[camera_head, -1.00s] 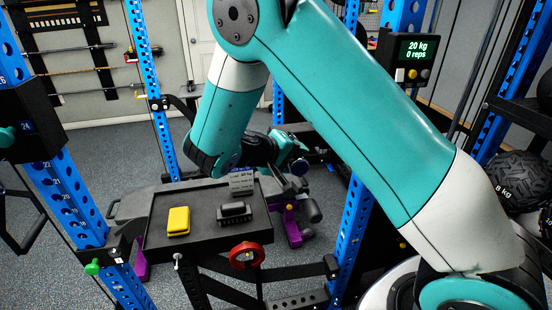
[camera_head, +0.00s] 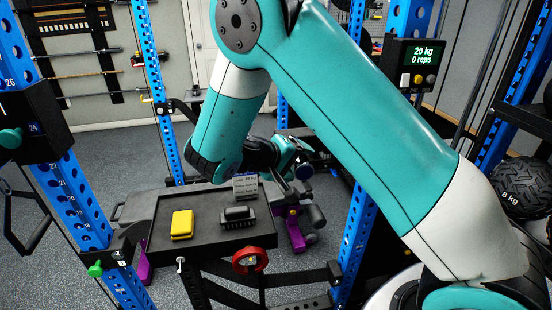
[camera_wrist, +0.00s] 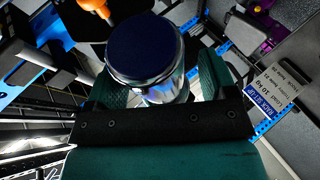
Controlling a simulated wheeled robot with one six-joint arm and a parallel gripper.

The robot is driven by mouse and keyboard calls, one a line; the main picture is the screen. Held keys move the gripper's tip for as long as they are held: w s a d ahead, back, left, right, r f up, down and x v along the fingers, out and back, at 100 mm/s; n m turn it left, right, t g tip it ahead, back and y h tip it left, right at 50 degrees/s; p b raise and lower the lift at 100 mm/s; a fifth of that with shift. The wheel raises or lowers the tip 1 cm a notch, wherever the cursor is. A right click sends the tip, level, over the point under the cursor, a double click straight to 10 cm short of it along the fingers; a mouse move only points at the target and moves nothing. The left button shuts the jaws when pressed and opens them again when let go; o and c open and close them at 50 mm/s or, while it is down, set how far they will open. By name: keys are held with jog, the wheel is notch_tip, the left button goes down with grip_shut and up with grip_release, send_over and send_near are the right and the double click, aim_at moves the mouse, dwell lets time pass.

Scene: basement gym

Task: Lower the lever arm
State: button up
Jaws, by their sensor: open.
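My gripper (camera_head: 294,158) is past the tray, at the end of my teal arm in the head view. In the wrist view, its two teal fingers stand apart (camera_wrist: 155,88) on either side of a shiny metal cylinder with a dark blue round cap (camera_wrist: 143,48). This cylinder looks like the end of the lever arm; the cap also shows beside my gripper in the head view (camera_head: 304,173). The fingers are open around it, and I cannot tell whether they touch it. Most of the lever arm is hidden behind my arm and gripper.
A black tray (camera_head: 160,238) holds a yellow block (camera_head: 182,225), a black brush-like item (camera_head: 238,216) and a small sign (camera_head: 246,187). Blue rack uprights (camera_head: 354,225) stand close on both sides.

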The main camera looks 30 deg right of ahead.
jog(key=v, duration=1.6)
jog(key=shift+a, duration=0.3)
jog(key=s+a+n+y+b, duration=0.1)
jog(key=s+n+y, duration=0.3)
jog(key=s+y, duration=0.4)
jog(key=s+a+r+n+g+y+b, duration=0.1)
jog(key=s+a+n+y, duration=0.3)
jog(key=s+y, duration=0.4)
jog(key=s, duration=0.6)
jog(key=shift+a+r+g, duration=0.25)
jog(key=shift+a+g, duration=0.05)
